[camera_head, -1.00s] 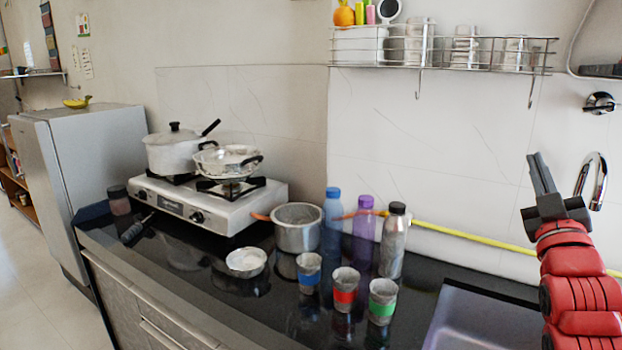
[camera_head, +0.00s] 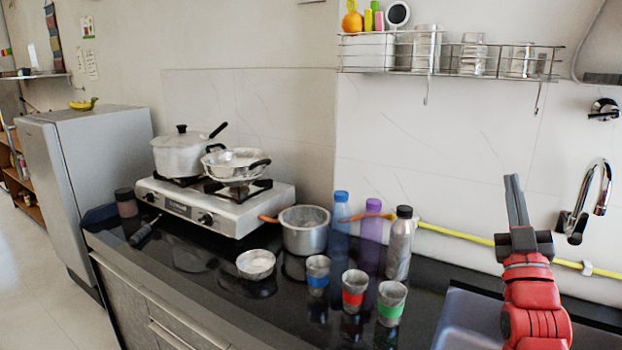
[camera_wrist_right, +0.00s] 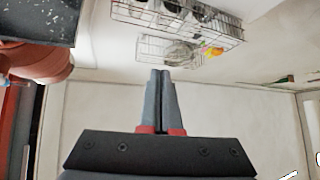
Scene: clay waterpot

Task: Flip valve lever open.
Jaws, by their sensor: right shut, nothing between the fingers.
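My right gripper (camera_head: 514,178) points upward, shut and empty, in front of the wall at the right of the head view. Its closed fingers also show in the wrist view (camera_wrist_right: 160,73). A terracotta-coloured rounded thing, apparently the clay pot (camera_wrist_right: 42,62), is partly cut off at the upper left of the wrist view, against a dark speckled slab (camera_wrist_right: 40,22). The fingers are apart from it. I cannot make out a valve lever on it. A chrome tap (camera_head: 604,180) is on the wall right of my gripper. My left gripper is not in view.
A wire rack (camera_head: 450,60) hangs on the wall, left of and above my gripper. A dark shelf edge (camera_head: 603,79) is at the upper right. A yellow pipe (camera_head: 455,233) runs along the wall. Cups and bottles stand on the black counter, left of the sink (camera_head: 470,318).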

